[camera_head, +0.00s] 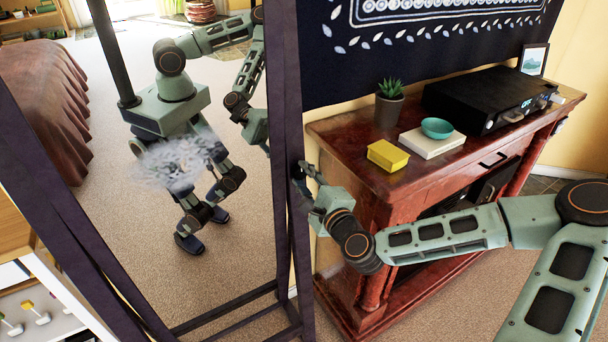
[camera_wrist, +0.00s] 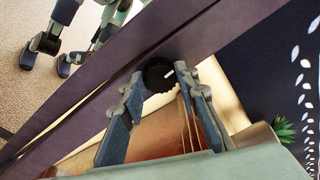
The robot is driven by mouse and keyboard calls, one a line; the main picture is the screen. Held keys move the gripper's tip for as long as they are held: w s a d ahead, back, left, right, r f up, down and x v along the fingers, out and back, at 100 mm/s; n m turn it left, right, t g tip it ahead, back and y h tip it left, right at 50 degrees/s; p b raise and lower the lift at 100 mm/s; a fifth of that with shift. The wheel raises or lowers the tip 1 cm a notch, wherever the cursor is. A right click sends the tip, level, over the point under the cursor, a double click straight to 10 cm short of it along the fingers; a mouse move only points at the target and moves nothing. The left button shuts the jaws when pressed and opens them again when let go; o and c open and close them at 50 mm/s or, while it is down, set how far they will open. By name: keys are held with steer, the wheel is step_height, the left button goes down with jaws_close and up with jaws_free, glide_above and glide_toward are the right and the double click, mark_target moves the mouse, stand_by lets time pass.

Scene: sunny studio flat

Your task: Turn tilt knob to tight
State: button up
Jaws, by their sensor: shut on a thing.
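A standing mirror has a dark purple frame (camera_head: 284,130). Its frame also crosses the wrist view diagonally (camera_wrist: 95,100). I see no tight or loose marking.
A red-brown wooden cabinet (camera_head: 340,135) stands close to the right of my gripper. It carries a yellow box (camera_head: 388,155), a white book (camera_head: 432,143) with a teal bowl (camera_head: 437,127), a potted plant (camera_head: 389,104) and a black device (camera_head: 482,98). The mirror glass reflects my body.

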steer(key=shift+m, duration=0.4)
steer(key=o, duration=1.1)
steer(key=shift+o, duration=0.2)
steer(key=shift+r, duration=0.1)
step_height(320, 180, up, 9)
steer(key=shift+d+f, duration=0.1)
steer(key=shift+d, duration=0.05)
steer(key=shift+r, duration=0.6)
steer(key=shift+a+f, duration=0.1)
steer(key=shift+a, duration=0.1)
